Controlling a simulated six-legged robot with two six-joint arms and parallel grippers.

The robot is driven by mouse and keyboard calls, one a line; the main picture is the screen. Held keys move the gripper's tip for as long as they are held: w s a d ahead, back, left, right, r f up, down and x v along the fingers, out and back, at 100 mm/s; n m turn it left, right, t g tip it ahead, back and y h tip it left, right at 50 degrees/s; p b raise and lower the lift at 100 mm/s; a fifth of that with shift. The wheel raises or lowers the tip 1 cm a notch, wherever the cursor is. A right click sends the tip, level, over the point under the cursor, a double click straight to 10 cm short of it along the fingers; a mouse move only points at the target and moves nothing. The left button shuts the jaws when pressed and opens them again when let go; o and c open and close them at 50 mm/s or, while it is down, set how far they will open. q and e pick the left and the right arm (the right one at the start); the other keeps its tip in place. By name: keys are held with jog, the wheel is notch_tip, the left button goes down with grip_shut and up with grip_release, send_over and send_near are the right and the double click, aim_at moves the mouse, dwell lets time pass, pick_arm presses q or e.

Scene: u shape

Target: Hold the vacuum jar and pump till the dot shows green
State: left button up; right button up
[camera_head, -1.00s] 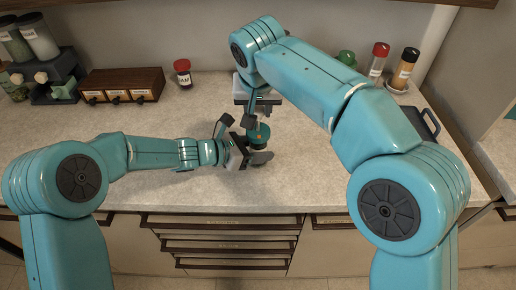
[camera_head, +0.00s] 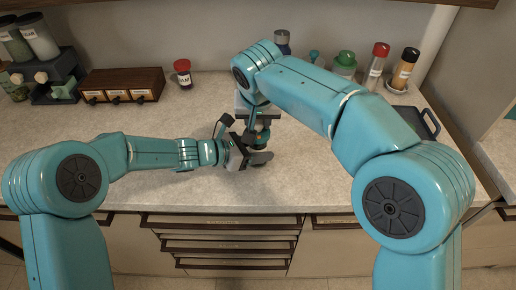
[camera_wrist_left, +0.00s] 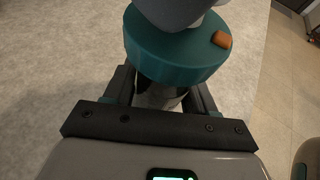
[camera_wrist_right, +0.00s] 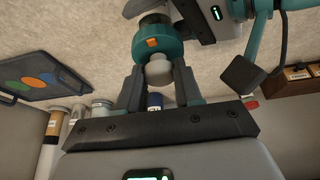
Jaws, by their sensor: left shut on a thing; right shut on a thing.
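The vacuum jar stands on the counter; its teal lid (camera_head: 261,136) shows in the head view. In the left wrist view the wide teal lid (camera_wrist_left: 175,52) carries an orange dot (camera_wrist_left: 221,40), with the jar body (camera_wrist_left: 160,97) below. My left gripper (camera_head: 252,156) is shut on the jar body, under the lid. My right gripper (camera_head: 257,124) is above, pointing down, shut on the pale pump knob (camera_wrist_right: 158,71) on top of the lid. The orange dot also shows in the right wrist view (camera_wrist_right: 152,43). The jar's lower part is mostly hidden by the left gripper.
A wooden drawer box (camera_head: 120,85) and a red-capped jar (camera_head: 183,73) stand at the back left. Shaker bottles (camera_head: 404,70), a green-lidded jar (camera_head: 345,65) and a dark tray (camera_head: 420,124) are at the right. The counter's front left is clear.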

dwell(0.5)
jog(key=shift+r, duration=1.95)
jog(key=shift+f, duration=0.1)
jog(key=shift+f, duration=1.95)
jog(key=shift+r, duration=0.1)
jog(key=shift+r, duration=1.9)
jog(key=shift+f, duration=2)
